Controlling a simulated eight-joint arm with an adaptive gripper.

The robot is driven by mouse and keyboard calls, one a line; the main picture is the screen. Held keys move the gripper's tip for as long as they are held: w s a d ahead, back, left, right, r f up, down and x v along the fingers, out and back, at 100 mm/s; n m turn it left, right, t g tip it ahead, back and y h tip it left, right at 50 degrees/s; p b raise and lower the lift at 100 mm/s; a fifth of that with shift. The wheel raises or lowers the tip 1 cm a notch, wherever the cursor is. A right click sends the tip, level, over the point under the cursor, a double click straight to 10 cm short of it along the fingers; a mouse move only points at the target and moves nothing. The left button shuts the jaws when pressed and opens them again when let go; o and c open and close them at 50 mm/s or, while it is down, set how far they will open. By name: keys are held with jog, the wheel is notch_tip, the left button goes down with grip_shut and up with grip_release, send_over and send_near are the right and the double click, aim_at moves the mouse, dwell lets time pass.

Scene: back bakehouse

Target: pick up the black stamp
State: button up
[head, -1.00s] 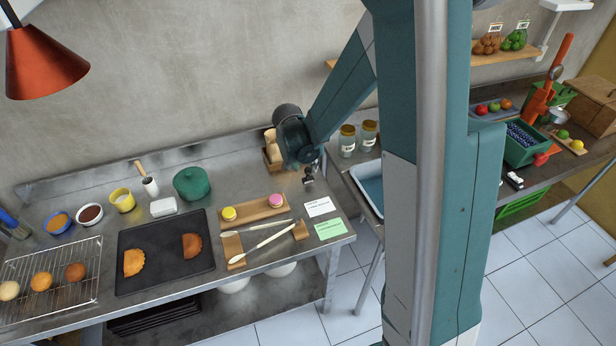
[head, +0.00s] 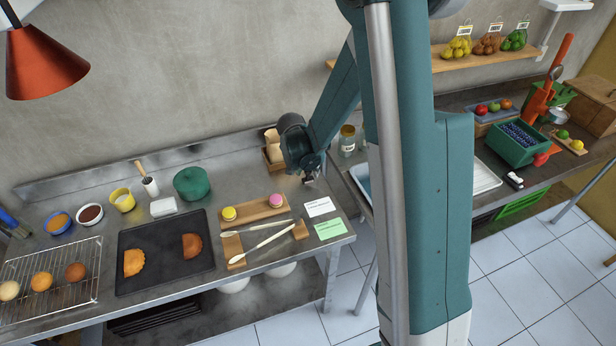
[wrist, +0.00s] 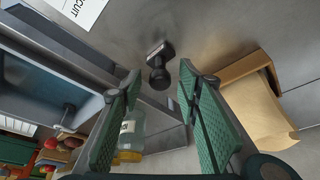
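The black stamp (wrist: 158,62) stands on the grey metal worktop in the wrist view, with a dark knob-like handle and a paler base. It lies just beyond and between the two fingertips. My gripper (wrist: 160,78) is open, its green ridged pads apart on either side with nothing held between them. In the head view my gripper (head: 311,172) is low over the right end of the worktop, behind the white card (head: 319,207). There it largely hides the stamp, and I cannot tell the gap between them.
The worktop's edge and a blue basin (wrist: 45,85) are at left. A green card (head: 331,229) and a wooden board (head: 254,213) lie nearby.

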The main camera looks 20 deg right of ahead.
jog(key=shift+f, duration=0.2)
dwell(0.5)
jog(key=c, duration=1)
